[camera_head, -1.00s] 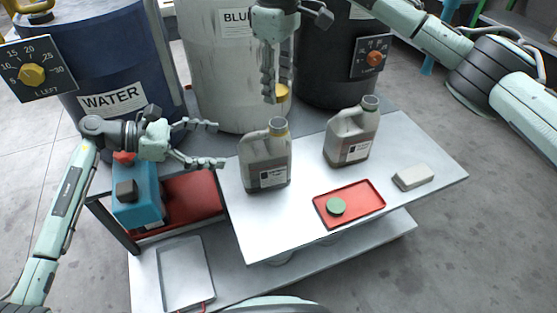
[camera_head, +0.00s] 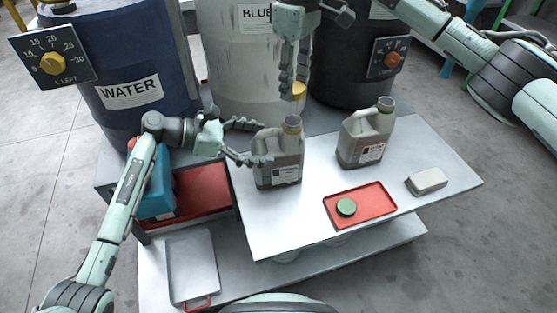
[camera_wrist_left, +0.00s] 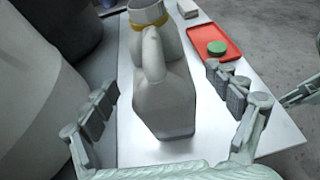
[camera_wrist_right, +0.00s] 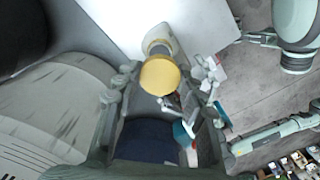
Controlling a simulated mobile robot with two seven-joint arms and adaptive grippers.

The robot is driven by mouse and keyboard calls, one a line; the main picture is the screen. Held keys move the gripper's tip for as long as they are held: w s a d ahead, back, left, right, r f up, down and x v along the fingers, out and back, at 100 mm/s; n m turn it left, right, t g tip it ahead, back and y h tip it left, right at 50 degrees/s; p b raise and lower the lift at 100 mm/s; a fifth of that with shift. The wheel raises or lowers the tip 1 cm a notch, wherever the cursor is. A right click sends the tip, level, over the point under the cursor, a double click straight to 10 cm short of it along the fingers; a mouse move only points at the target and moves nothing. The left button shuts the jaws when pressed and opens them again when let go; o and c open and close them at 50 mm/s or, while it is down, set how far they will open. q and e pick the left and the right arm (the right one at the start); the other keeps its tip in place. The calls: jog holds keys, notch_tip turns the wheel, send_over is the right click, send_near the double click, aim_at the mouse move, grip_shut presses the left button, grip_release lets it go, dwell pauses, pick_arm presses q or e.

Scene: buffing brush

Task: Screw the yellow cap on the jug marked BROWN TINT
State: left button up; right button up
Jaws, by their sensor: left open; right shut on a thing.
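The grey jug with a yellow neck ring (camera_head: 280,170) stands upright at the left of the white table; its label is too small to read. It fills the middle of the left wrist view (camera_wrist_left: 163,100). My left gripper (camera_head: 262,143) is open, its fingers spread either side of this jug, not closed on it. My right gripper (camera_head: 292,85) is shut on the yellow cap (camera_head: 299,91), holding it above and apart from the jug's neck. The cap shows between its fingers in the right wrist view (camera_wrist_right: 160,77).
A red tray (camera_head: 375,207) holds a green cap (camera_head: 346,207). A pale block (camera_head: 427,181) lies at the right. Large drums, including a WATER drum (camera_head: 125,65), stand behind the table.

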pick_arm(q)
jog(key=shift+x, duration=2.15)
jog(key=c, duration=1.8)
pick_arm(e)
send_over(293, 121)
jog(key=shift+w+f, duration=0.1)
jog(key=shift+f, duration=2.4)
jog(key=shift+f, duration=0.85)
jog(key=shift+f, duration=0.55)
